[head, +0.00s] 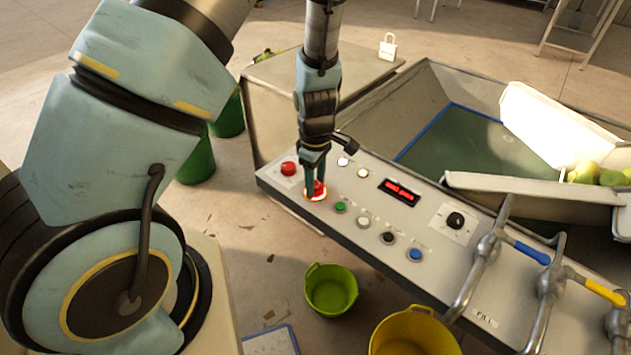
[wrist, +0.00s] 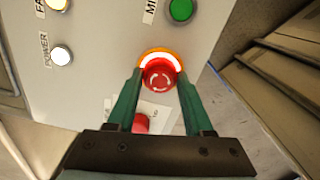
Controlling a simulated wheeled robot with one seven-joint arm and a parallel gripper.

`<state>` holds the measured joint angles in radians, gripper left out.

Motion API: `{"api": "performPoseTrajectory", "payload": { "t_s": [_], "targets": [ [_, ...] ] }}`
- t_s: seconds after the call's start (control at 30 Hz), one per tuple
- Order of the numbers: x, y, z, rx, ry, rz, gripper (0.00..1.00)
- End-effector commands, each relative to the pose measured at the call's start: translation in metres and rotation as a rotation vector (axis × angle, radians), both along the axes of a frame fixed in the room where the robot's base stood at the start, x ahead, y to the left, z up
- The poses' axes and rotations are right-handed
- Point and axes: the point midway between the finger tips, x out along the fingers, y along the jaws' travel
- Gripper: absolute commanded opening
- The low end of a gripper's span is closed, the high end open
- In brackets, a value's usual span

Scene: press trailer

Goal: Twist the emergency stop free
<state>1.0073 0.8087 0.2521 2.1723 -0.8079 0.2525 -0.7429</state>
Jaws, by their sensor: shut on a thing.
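The emergency stop (wrist: 161,76) is a red mushroom button with pale curved arrows on its cap and a lit orange-white ring around its base. It sits on the grey control panel (head: 341,209) and also shows in the head view (head: 318,189). My gripper (wrist: 160,84) points down at it, with one green finger on either side of the red cap. The fingers are shut on the cap; in the head view (head: 316,180) they partly hide it.
Another red button (head: 288,168) is close to the left. A green button (head: 340,207), a black knob (head: 455,220) and a red display (head: 398,192) share the panel. Pipes with blue and yellow handles (head: 532,253) stand at the right. Green (head: 331,290) and yellow (head: 414,332) buckets stand below.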

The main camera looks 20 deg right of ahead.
Motion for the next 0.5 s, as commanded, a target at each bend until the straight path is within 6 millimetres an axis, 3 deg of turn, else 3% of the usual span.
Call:
{"api": "performPoseTrajectory", "payload": {
  "t_s": [0.5],
  "targets": [
    [0.0003,0.0001,-0.0002,-0.001,0.000,-0.096,0.00]
  ]
}}
